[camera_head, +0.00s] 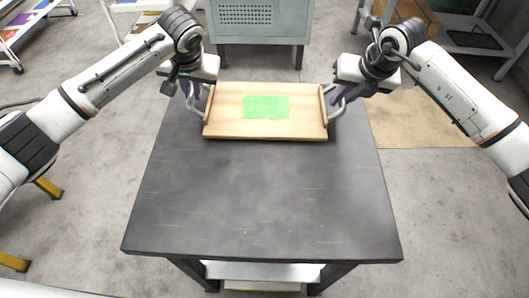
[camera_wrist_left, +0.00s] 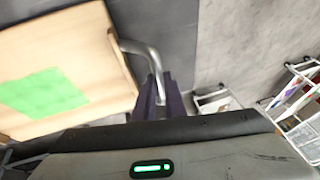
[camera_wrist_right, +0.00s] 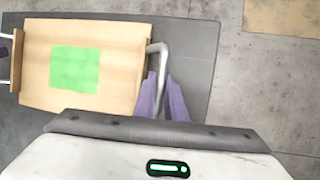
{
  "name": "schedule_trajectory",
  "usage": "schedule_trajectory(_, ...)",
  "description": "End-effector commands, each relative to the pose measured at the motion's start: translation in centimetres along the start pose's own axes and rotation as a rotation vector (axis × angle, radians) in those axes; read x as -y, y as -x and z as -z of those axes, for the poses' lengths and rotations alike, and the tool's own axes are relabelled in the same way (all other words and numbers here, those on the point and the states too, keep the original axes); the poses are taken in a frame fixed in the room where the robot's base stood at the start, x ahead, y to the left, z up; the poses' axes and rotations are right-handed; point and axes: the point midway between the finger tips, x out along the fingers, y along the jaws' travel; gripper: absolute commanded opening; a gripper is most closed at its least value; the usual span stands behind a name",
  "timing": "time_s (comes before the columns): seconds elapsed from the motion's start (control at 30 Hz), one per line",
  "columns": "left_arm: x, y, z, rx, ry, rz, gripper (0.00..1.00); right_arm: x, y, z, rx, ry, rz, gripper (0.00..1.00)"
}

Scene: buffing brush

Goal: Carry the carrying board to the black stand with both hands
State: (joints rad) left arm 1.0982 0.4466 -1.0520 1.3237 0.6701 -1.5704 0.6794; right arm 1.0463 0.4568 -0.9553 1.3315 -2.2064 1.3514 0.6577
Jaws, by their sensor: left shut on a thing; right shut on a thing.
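The carrying board (camera_head: 226,130), a light wooden tray with a green patch (camera_head: 266,107) and a metal handle at each end, is over the far end of the black stand (camera_head: 265,200), a dark-topped table. I cannot tell whether it rests on the top or hangs just above it. My left gripper (camera_head: 193,92) is shut on the left handle, which also shows in the left wrist view (camera_wrist_left: 148,58). My right gripper (camera_head: 340,93) is shut on the right handle, seen between purple fingers in the right wrist view (camera_wrist_right: 161,65). The board looks roughly level.
The near and middle parts of the dark top are bare. A grey cabinet (camera_head: 262,25) stands behind the table. A shelf cart (camera_head: 30,25) is at the far left, and a cardboard box (camera_head: 410,15) is at the far right. Concrete floor surrounds the table.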

Motion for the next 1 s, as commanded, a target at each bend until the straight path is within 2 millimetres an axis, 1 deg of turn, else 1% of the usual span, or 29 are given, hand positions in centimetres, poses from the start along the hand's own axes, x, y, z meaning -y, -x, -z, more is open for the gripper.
schedule_trajectory(0.03,0.0,-0.6,-0.2,-0.001,0.002,0.003,0.00,0.3,-0.6,0.2,0.002,-0.001,0.002,0.00)
schedule_trajectory(0.1,-0.1,-1.1,-0.4,-0.001,0.002,0.003,0.00,0.4,-1.0,0.4,0.002,-0.001,0.002,0.00)
schedule_trajectory(0.13,0.0,-0.9,-0.3,0.000,0.002,0.003,0.14,0.3,-0.8,0.3,0.001,-0.001,0.003,0.14)
schedule_trajectory(0.2,0.0,-0.7,-0.3,0.001,0.002,0.003,0.26,0.3,-0.7,0.3,0.000,-0.001,0.003,0.26)
schedule_trajectory(0.23,0.0,-0.7,-0.3,0.000,0.002,0.003,0.29,0.3,-0.7,0.3,0.000,-0.001,0.003,0.29)
schedule_trajectory(0.53,-0.1,-0.6,-0.2,0.000,0.000,0.001,0.29,0.2,-0.6,0.2,0.000,0.000,0.001,0.29)
schedule_trajectory(0.67,0.0,-0.2,-0.1,0.000,0.000,0.000,0.29,0.1,-0.1,0.1,0.000,0.000,0.000,0.29)
schedule_trajectory(0.87,0.4,1.8,0.8,0.000,0.000,0.000,0.29,-0.4,1.8,-0.8,0.001,0.000,0.000,0.29)
schedule_trajectory(1.0,0.9,3.9,1.6,0.000,0.000,0.000,0.29,-0.8,3.9,-1.6,0.000,0.000,0.000,0.29)
